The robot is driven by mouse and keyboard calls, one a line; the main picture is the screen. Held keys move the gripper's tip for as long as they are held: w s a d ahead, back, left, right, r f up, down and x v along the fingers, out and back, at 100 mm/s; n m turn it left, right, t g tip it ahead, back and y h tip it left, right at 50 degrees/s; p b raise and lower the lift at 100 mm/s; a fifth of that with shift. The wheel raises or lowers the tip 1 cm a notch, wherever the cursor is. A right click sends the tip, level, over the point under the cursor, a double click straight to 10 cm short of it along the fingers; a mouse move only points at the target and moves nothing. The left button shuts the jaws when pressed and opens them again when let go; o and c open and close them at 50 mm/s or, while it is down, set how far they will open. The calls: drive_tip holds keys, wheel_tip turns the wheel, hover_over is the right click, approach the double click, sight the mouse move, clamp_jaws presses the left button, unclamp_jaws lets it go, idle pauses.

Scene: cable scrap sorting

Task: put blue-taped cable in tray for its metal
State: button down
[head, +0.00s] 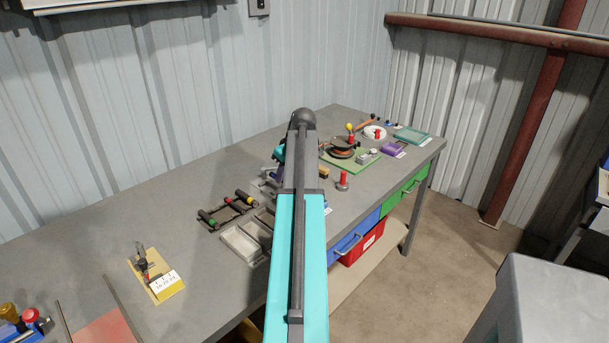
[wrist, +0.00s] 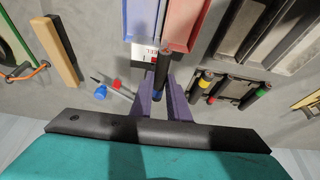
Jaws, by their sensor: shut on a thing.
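In the wrist view my gripper (wrist: 164,84), with purple fingers, is shut on a short black cable (wrist: 163,62). The cable has a copper-coloured end and a blue band low between the fingers, partly hidden by them. Beyond it lie a blue-lined tray (wrist: 140,18) and a pink-lined tray (wrist: 177,42), side by side, with a red and white label (wrist: 144,54) at their near end. The cable's end overlaps the label and tray edge in the picture; I cannot tell its height above them. In the head view my arm hides the gripper and the cable.
A rack (wrist: 228,86) holds black cables with yellow, red and green bands; it also shows in the head view (head: 228,211). Grey trays (head: 241,243) stand nearby. A red-topped metal piece (head: 343,181) and a green mat (head: 352,160) lie right of my arm.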

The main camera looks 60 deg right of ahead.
drive_tip(key=w+a+r+n, duration=0.1)
drive_tip(key=w+a+r, duration=0.1)
drive_tip(key=w+a, duration=1.2)
drive_tip(key=w+a+r+n, duration=0.1)
drive_tip(key=w+a, duration=0.9)
drive_tip(key=a, duration=0.7)
drive_tip(key=w+a+r, duration=0.1)
drive_tip(key=a, duration=1.6)
drive_tip(key=w+a+r+n+y, duration=0.1)
drive_tip(key=w+a+r, duration=0.1)
drive_tip(key=a, duration=1.6)
drive_tip(key=shift+w+a, duration=0.25)
drive_tip(key=shift+a, duration=0.05)
drive_tip(key=shift+d, duration=0.1)
